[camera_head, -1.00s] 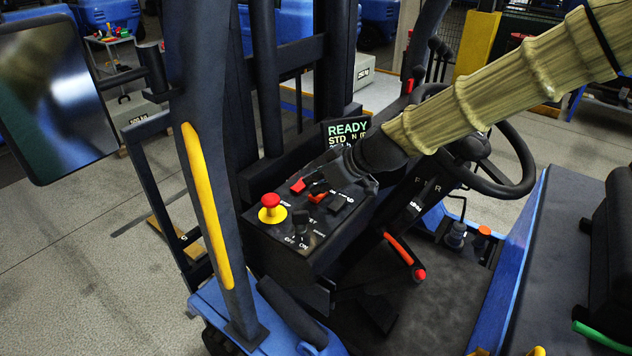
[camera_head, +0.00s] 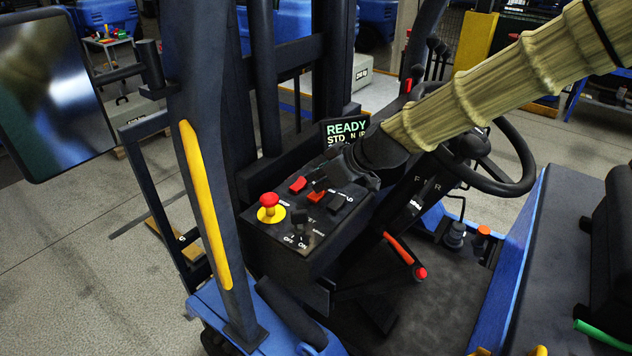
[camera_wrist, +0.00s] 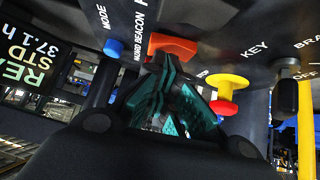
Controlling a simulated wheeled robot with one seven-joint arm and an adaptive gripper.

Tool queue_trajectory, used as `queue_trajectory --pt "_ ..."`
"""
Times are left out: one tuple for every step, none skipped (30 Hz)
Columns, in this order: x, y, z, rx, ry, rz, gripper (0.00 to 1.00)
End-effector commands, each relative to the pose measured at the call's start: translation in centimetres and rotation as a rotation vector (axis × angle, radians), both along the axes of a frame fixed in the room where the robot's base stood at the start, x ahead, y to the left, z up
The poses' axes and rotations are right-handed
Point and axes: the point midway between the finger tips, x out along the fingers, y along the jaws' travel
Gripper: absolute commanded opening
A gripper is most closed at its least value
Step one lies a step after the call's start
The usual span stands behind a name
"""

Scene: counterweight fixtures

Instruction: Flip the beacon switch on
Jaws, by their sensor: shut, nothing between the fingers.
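The control panel (camera_head: 290,232) carries an orange rocker (camera_head: 316,196) between a red rocker (camera_head: 298,184) and a black one (camera_head: 336,203). In the wrist view an orange switch (camera_wrist: 172,46) sits near the printed word BEACON, just beyond my fingertips. I cannot tell for sure which way it is tilted. My gripper (camera_head: 324,178) is shut and empty, just above and behind the rockers. In the wrist view the dark teal fingers (camera_wrist: 176,92) are close below the orange switch; I cannot tell whether they touch it.
A red mushroom button on a yellow base (camera_head: 270,208) stands left of the rockers, with a black key switch (camera_head: 300,222) near it. A lit READY display (camera_head: 346,132) is behind my gripper. The steering wheel (camera_head: 500,165) is to the right. A blue knob (camera_wrist: 113,47) shows in the wrist view.

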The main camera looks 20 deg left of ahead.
Motion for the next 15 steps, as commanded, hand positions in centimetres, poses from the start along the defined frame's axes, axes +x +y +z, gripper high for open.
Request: queue_trajectory --pt "0.1 0.0 0.0 0.000 0.000 0.000 0.00" --pt "0.1 0.0 0.0 0.000 0.000 0.000 0.00" --pt "0.1 0.0 0.0 0.000 0.000 0.000 0.00" --pt "0.1 0.0 0.0 0.000 0.000 0.000 0.00" --pt "0.1 0.0 0.0 0.000 0.001 -0.001 0.00" --pt "0.1 0.0 0.0 0.000 0.001 -0.001 0.00" --pt "0.1 0.0 0.0 0.000 0.001 -0.001 0.00" --pt "0.1 0.0 0.0 0.000 0.001 -0.001 0.00" --pt "0.1 0.0 0.1 0.000 0.001 -0.001 0.00" --pt "0.1 0.0 0.1 0.000 0.000 0.000 0.00" --pt "0.1 0.0 0.2 0.000 0.000 0.000 0.00" --pt "0.0 0.0 0.5 0.000 0.000 0.000 0.00" --pt "0.0 0.0 0.7 0.000 0.000 0.000 0.00" --pt "0.0 0.0 1.0 0.000 0.000 -0.001 0.00" --pt "0.0 0.0 1.4 0.001 0.000 -0.001 0.00"
